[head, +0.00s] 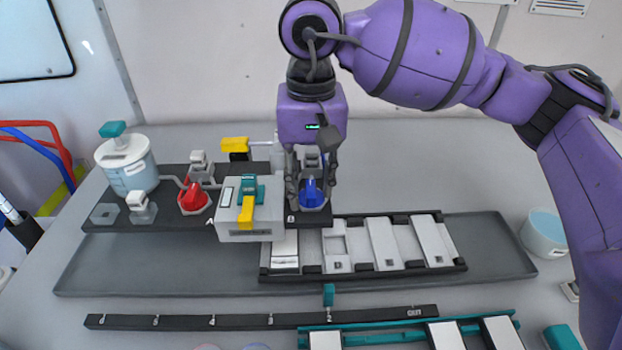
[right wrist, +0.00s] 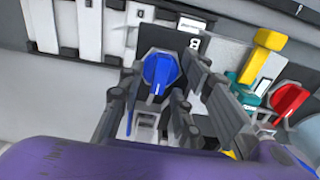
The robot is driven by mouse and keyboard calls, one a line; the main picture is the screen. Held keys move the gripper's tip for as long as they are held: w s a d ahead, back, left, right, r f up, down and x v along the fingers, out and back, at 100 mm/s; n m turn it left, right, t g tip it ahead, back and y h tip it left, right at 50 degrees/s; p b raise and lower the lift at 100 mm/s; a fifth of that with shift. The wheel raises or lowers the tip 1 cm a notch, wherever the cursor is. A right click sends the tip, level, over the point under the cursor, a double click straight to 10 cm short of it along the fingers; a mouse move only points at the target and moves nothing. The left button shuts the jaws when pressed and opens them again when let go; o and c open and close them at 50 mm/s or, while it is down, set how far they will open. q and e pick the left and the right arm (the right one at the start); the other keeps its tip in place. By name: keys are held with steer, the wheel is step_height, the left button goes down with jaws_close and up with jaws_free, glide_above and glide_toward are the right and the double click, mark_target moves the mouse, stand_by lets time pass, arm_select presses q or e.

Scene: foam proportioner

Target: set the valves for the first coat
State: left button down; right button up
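My right gripper (head: 312,188) points down over the blue valve knob (head: 313,193) labelled B. Its fingers stand on both sides of the knob, with gaps showing in the right wrist view, where the blue knob (right wrist: 159,72) lies between the open fingers (right wrist: 160,95). A red valve knob (head: 193,197) sits left of it on the black base plate. A light grey box (head: 240,236) near label A carries a yellow handle (head: 246,212) and a teal part. Another yellow handle (head: 235,144) shows behind. My left gripper is not in view.
A lidded jar (head: 128,165) with a teal knob stands at the left end of the plate. A black rack with white slats (head: 384,244) lies in front of the valves on a grey tray (head: 150,270). A cup (head: 545,233) stands at right.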

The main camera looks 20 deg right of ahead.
steer(key=c, duration=0.8)
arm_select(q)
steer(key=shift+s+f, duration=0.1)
arm_select(e)
jaws_close()
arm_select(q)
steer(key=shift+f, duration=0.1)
